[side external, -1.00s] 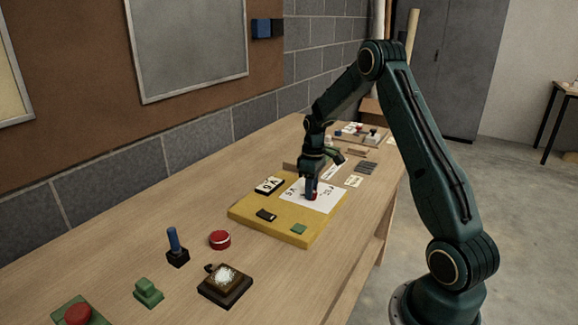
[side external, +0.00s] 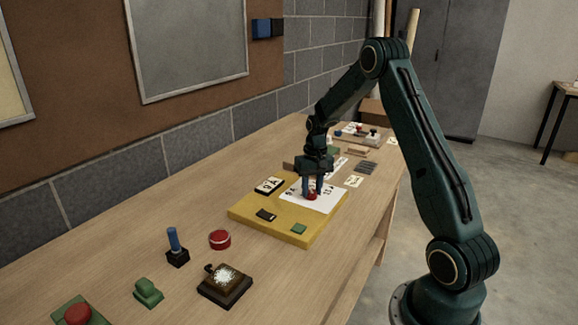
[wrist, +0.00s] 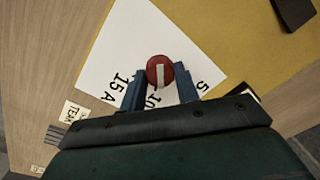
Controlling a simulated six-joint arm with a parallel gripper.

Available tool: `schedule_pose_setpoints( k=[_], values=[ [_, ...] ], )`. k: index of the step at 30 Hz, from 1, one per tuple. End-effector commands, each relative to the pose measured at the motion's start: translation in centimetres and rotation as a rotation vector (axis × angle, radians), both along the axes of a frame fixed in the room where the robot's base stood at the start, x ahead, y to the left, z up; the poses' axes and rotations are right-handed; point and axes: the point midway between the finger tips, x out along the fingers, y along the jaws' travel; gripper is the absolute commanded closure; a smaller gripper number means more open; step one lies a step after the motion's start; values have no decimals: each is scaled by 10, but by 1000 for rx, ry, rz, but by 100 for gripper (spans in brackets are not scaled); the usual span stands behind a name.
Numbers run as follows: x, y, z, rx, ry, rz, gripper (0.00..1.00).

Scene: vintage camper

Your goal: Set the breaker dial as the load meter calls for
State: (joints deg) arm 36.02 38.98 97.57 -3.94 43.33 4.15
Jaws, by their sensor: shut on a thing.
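The red breaker dial (wrist: 160,68) sits on a white card (wrist: 118,42) on the yellow board (side external: 275,227). Its white stripe runs from near the dial's middle toward the printed 10, between 15 A and 5. In the side view the dial (side external: 311,197) shows low between the fingers. My gripper (wrist: 160,90) is shut on the dial, one blue finger on each side. The load meter (side external: 269,186), a dark block with a white face, stands on the board left of the card. It shows one digit and an A; the digit looks like a 9 but is small.
The board also carries a small black piece (side external: 266,215) and a green block (side external: 299,229). Several small items lie farther along the bench.

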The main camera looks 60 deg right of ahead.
Motion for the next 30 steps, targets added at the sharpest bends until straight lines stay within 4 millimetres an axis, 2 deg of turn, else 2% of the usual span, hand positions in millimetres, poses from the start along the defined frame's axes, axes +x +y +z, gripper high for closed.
schedule_pose_setpoints(
  k=[10, 25, 26, 29, 30],
  values=[
    [0, 0, 1, -1, -1, -172, 91],
    [0, 0, 1, -1, -1, -198, 91],
    [0, 0, 1, -1, -1, -198, 67],
    [0, 0, 1, -1, -1, -198, 47],
    [0, 0, 1, -1, -1, -198, 47]
  ],
)
